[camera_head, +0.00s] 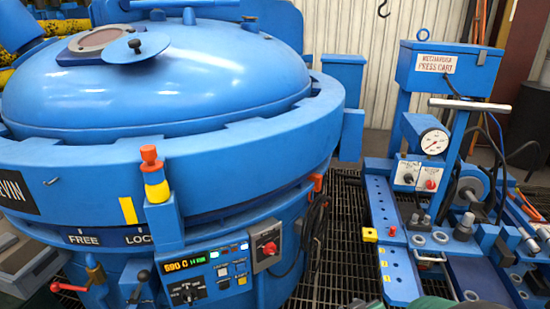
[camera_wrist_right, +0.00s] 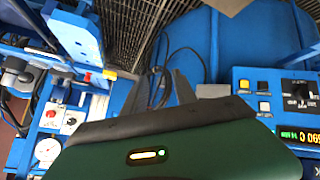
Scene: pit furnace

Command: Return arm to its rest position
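A dark green part of my right arm (camera_head: 428,302) shows at the bottom edge of the head view, in front of the press cart. The right wrist view shows the green wrist housing (camera_wrist_right: 180,150) with a small lit indicator. Beyond it, two dark fingers of my right gripper (camera_wrist_right: 160,84) stand apart, with no object seen between them. The fingertips are partly hard to make out against cables and floor grating. My left gripper does not show in either view.
The blue pit furnace (camera_head: 160,90) fills the left, with its control panel (camera_head: 213,275) low in front. The blue press cart (camera_head: 395,240) stands right, with a gauge (camera_head: 434,141). Between them lies floor grating (camera_head: 342,235), with black cables hanging at the furnace side.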

